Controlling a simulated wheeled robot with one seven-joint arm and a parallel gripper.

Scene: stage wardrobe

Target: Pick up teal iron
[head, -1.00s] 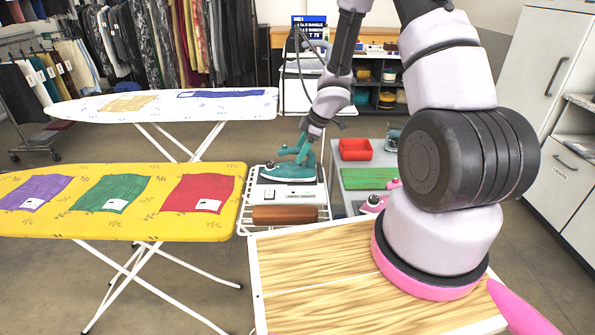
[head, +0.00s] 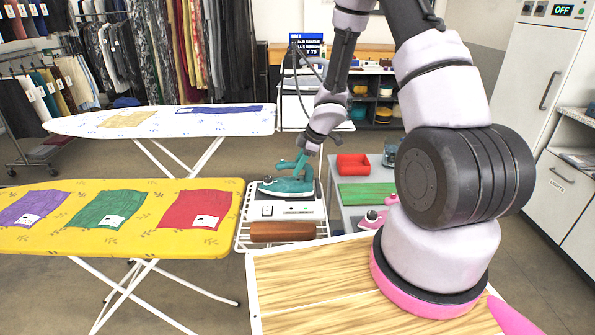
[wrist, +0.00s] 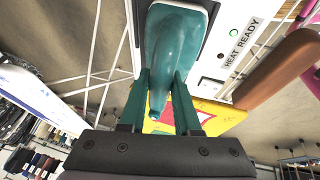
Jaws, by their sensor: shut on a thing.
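The teal iron (head: 287,186) sits on a white heat base (head: 288,209) at the end of the yellow ironing board. In the wrist view the iron (wrist: 178,40) shows between the two teal fingers of my gripper (wrist: 160,103), and the base carries the words "HEAT READY". My gripper (head: 303,160) reaches down from the upper right and is shut on the iron's handle. In the head view the iron appears to be on or just above the base; I cannot tell whether there is a gap.
A brown roll (head: 282,231) lies on the wire rack in front of the base. The yellow board (head: 150,205) stands at left.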

